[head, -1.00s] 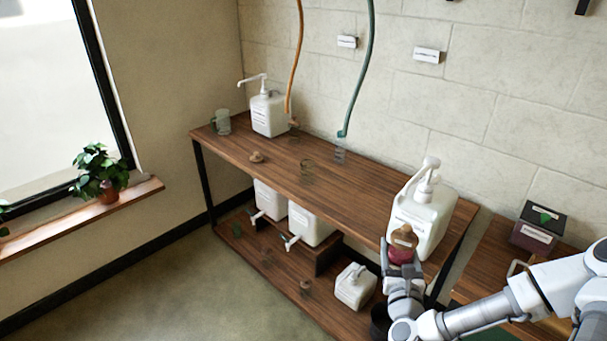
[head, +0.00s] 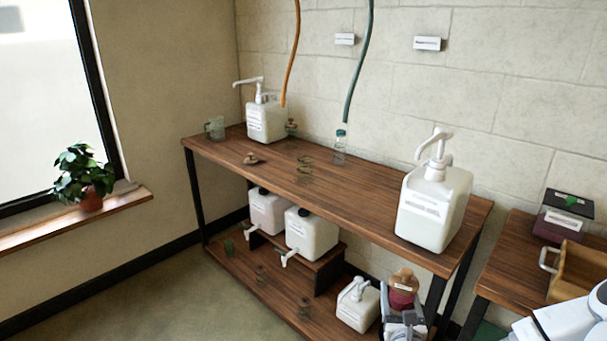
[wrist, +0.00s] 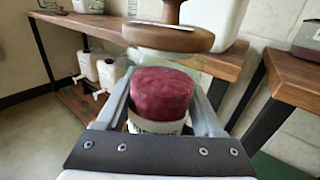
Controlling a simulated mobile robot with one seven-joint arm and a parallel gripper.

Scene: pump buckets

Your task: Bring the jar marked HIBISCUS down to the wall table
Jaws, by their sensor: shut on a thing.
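A glass jar with dark red contents (wrist: 162,92) and a round wooden lid (wrist: 168,37) is between my gripper's fingers in the wrist view. Its white label (wrist: 150,127) is partly hidden by the gripper, and I cannot read it. In the head view the jar (head: 401,297) is upright, in front of the right end of the long wooden wall table (head: 350,187) and below its top. My gripper (head: 403,318) is shut on the jar, at the bottom edge of the picture. The jar appears clear of any surface.
A large white pump bucket (head: 432,210) stands on the table's right end, another (head: 266,120) at the far left. Small jars and a glass mug (head: 214,128) are between and beside them. Lower shelf holds white containers (head: 311,234). A second table (head: 500,262) with a wooden box stands right.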

